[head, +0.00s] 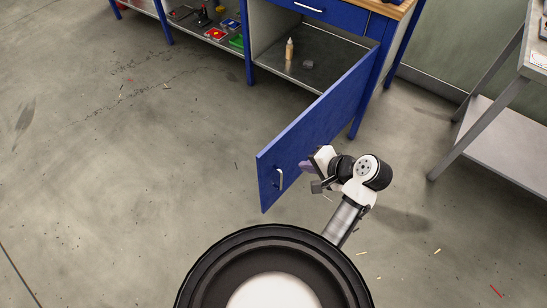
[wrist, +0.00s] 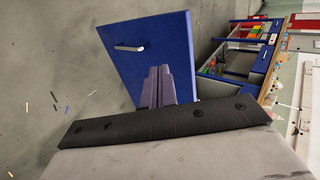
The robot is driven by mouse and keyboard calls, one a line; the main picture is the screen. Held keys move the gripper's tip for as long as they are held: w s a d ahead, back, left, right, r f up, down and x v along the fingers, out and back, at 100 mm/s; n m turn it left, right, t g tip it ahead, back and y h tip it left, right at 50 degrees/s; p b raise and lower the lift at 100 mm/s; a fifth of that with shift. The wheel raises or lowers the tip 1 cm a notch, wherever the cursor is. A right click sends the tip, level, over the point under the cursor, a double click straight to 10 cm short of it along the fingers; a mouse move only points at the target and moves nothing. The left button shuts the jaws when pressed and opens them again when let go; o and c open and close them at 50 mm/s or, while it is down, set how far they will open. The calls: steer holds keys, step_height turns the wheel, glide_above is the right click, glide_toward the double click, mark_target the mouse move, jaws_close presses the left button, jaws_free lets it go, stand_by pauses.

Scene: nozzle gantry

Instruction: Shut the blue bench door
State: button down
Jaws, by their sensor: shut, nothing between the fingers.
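The blue bench door (head: 318,122) stands wide open, swung out from the right side of the bench's cupboard toward me. My gripper (head: 306,168) is shut and empty, close to the door's right-hand face near the free end. The gripper's fingers (wrist: 157,86) overlap the door in the wrist view; I cannot tell whether they touch it.
The open cupboard (head: 325,60) holds a small bottle (head: 289,49) and a grey block (head: 308,64). A blue drawer (head: 330,11) above looks closed. A grey table (head: 510,130) stands at the right. The floor left of the door is clear.

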steer(key=p, duration=0.1)
glide_toward(270, 156)
step_height(270, 156, down, 4)
steer(key=shift+w+a+r+p, duration=0.15)
steer(key=shift+w+a+p, duration=0.25)
steer(key=shift+w+a, duration=0.95)
steer(key=shift+a, duration=0.35)
